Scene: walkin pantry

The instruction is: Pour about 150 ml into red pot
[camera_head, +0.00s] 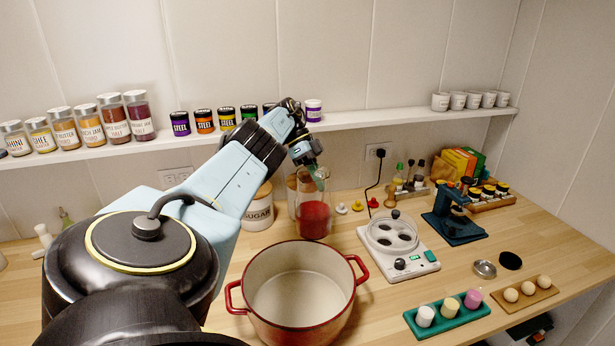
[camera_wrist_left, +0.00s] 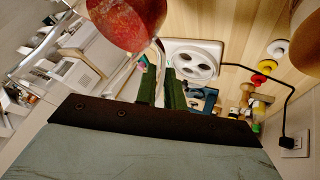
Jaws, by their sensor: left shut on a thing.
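The red pot (camera_head: 345,313) stands on the counter with its mouth open upward. Its pale inside looks empty. My left gripper (camera_head: 318,176) is behind the pot, at a clear vessel (camera_head: 314,190) with red contents. The vessel looks upright behind the pot's far rim; I cannot tell whether its base touches the counter. In the left wrist view, the green fingers (camera_wrist_left: 161,88) are shut on the vessel's thin handle (camera_wrist_left: 159,55), and the red contents (camera_wrist_left: 127,20) show above them. My right gripper is in neither view.
A white sugar canister (camera_head: 258,212) stands left of the vessel. A white device with a clear round lid (camera_head: 398,243) is right of the pot. A teal tray with cups (camera_head: 447,316) and a wooden egg holder (camera_head: 527,294) lie front right. A spice shelf (camera_head: 170,137) runs behind.

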